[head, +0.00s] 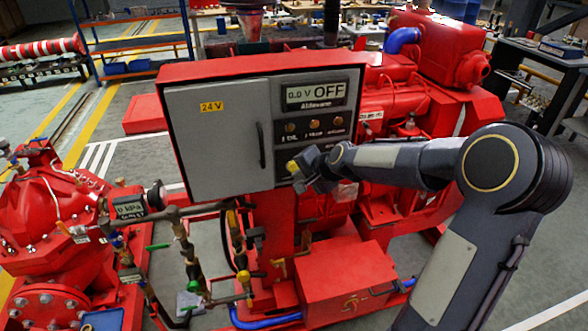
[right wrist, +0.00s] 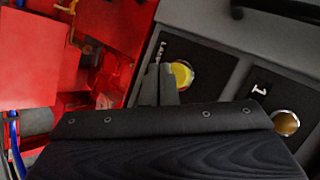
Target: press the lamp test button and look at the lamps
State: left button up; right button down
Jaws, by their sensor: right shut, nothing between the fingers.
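The grey control panel (head: 222,145) in a red cabinet has a display (head: 314,94) reading 0.0 V and OFF. Below it is a row of lamps (head: 314,125), dull amber and apparently unlit. In the right wrist view one lamp (right wrist: 286,123), beside a label "1", is brownish and dark. The round yellow lamp test button (head: 292,167) is low on the panel; it also shows in the right wrist view (right wrist: 183,73). My right gripper (head: 303,168) is shut and empty, its fingertips (right wrist: 159,80) right at the button and covering its edge. I cannot tell whether they touch it.
A grey door with a black handle (head: 261,145) and a 24 V label fills the panel's left. Valves and pipes (head: 190,250) stand at lower left beside a red pump (head: 45,220). The red engine (head: 400,95) stands behind the cabinet, and a red box (head: 330,280) sits below.

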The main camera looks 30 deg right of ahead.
jog(key=s+b, duration=0.1)
jog(key=s, duration=0.1)
jog(key=s+a+b, duration=0.1)
jog(key=s+b, duration=0.1)
jog(key=shift+s+a, duration=0.1)
jog(key=shift+s, duration=0.3)
dwell(0.6)
jog(key=s+a+n+g, duration=0.1)
jog(key=s+a+n, duration=0.3)
jog(key=s, duration=0.5)
jog(key=s+a+f+n+g+y, duration=0.1)
jog(key=s+a+n, duration=0.2)
jog(key=s, duration=0.6)
jog(key=s+a+n+g+y, duration=0.1)
jog(key=s+a+n, duration=0.3)
jog(key=s, duration=0.5)
jog(key=shift+a+f+n+g, duration=0.3)
jog(key=shift+f+n+g, duration=0.05)
jog(key=shift+n+g, duration=0.15)
